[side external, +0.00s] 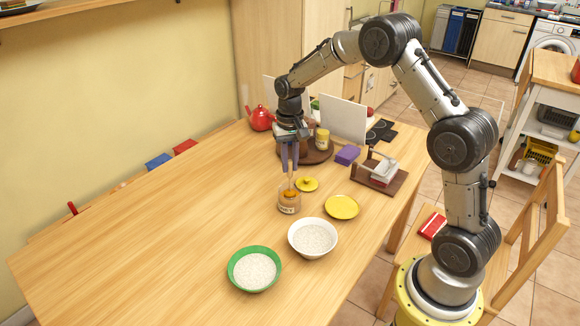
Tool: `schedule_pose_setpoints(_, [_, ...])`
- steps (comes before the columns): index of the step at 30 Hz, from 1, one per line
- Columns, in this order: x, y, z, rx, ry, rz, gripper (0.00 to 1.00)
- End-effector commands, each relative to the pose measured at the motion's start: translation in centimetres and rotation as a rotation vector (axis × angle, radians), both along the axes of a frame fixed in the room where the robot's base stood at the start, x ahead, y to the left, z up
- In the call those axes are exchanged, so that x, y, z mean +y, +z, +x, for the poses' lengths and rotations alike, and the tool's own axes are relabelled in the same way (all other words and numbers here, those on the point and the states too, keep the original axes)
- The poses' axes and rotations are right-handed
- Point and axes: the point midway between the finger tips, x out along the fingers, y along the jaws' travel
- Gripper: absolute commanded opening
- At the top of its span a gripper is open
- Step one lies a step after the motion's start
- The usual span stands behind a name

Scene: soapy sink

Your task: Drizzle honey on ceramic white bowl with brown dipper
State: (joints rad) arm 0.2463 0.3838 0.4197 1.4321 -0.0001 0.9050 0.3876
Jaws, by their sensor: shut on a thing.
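My gripper (290,166) points straight down above the honey jar, its fingers shut on the upper end of the brown dipper (290,180). The dipper stands upright, and its lower end is at the mouth of the honey jar (289,204); how deep it sits inside is too small to tell. The jar is labelled and stands upright on the table. The white bowl (298,245), filled with pale grains, stands to the jar's lower right. No honey is visible on the grains.
A green bowl (233,279) of similar grains stands left of the white bowl. A yellow plate (341,207) and a yellow lid (307,184) lie near the jar. Behind are a purple block (347,155), a wooden tray (396,184) and a red teapot (261,119). The table's left side is clear.

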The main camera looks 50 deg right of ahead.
Motion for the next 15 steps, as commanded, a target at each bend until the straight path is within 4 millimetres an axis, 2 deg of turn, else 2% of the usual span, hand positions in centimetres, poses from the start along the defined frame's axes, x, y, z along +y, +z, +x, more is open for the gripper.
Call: schedule_pose_setpoints(15, [0.0, 4.3, 0.0, -0.001, 0.0, -0.001, 0.0])
